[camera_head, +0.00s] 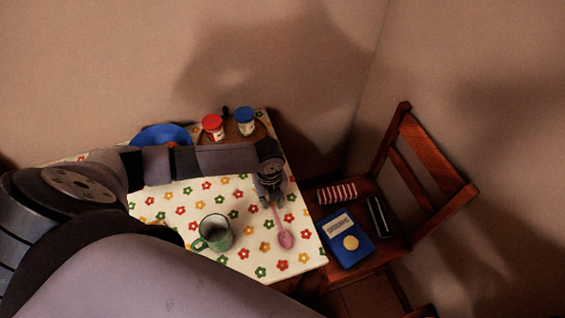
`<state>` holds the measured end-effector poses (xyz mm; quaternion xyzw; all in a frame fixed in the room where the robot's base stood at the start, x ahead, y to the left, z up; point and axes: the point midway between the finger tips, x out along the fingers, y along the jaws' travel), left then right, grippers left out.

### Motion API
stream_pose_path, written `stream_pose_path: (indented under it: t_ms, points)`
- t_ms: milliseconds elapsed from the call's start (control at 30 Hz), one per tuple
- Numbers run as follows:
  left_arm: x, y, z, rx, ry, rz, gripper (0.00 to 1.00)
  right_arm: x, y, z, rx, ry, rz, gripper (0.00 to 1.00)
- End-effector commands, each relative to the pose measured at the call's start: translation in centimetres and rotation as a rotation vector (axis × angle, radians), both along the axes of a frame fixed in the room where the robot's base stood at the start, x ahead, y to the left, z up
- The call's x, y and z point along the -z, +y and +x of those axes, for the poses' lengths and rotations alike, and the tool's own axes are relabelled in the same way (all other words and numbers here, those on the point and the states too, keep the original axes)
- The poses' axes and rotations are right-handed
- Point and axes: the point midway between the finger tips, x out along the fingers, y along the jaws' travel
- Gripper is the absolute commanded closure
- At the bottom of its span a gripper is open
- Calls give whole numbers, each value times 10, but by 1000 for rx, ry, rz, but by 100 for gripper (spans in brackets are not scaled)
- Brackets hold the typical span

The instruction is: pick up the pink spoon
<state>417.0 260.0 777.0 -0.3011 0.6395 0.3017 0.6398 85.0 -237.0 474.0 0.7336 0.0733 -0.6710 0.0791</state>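The pink spoon (284,236) is over the right part of the flowered tablecloth. Its bowl points toward the front of the table and its handle runs up to my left gripper (272,201). My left gripper points down at the handle's end, with its fingers around or right beside it. The fingertips are small and dark, so I cannot tell whether they are closed on the handle or whether the spoon touches the cloth. My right gripper is not in view.
A green mug (214,234) stands left of the spoon. Behind my arm are a blue bowl (160,135), a red-lidded jar (213,127) and a blue-lidded jar (245,121). A wooden chair (425,165) beside the table's right edge holds a blue book (346,238) and a striped item (337,193).

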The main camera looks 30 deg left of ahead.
Motion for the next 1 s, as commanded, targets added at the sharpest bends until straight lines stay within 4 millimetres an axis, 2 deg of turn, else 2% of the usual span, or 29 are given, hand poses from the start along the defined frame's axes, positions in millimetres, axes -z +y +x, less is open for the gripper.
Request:
stream_pose_path:
  t_ms: [33,300,800,1000]
  points:
    - [0,0,0,0,0,0,82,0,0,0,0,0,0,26]
    - [0,0,0,0,0,0,100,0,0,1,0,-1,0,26]
    - [-3,0,0,0,-1,-1,100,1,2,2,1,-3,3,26]
    - [-26,0,1,2,-4,-2,100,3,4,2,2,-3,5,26]
